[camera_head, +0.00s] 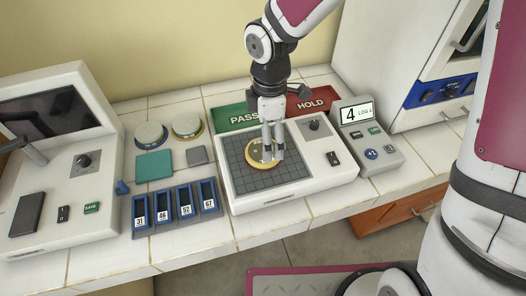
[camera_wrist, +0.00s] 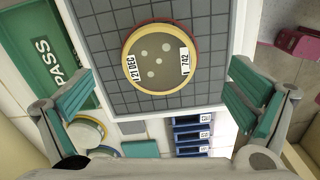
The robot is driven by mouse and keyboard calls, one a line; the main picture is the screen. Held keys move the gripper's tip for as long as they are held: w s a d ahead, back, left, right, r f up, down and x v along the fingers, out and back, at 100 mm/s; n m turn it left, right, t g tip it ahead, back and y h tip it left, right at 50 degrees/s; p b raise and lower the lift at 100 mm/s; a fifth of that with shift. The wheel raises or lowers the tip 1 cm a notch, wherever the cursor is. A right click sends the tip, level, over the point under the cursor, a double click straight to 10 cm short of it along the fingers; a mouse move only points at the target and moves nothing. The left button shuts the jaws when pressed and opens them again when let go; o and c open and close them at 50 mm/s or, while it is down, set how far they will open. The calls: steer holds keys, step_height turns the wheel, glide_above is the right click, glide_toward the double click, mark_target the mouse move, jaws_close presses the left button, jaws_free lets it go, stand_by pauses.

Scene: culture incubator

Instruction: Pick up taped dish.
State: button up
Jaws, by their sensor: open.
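A round dish (camera_head: 262,153) with a yellowish rim lies on the dark grid plate of a white device. Contact with the dish cannot be told.
A green PASS mat (camera_head: 230,117) and a red HOLD mat (camera_head: 312,103) lie behind the grid device (camera_head: 318,178). Two more dishes (camera_head: 150,135) (camera_head: 186,126) sit to the left, above numbered blue slots (camera_head: 178,208). A LOG panel (camera_head: 368,145) stands at right.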

steer(key=shift+a+f, duration=0.2)
steer(key=shift+f, duration=1.15)
steer(key=shift+a+f, duration=0.2)
steer(key=shift+f, duration=1.15)
steer(key=c, duration=1.4)
steer(key=shift+c, duration=0.2)
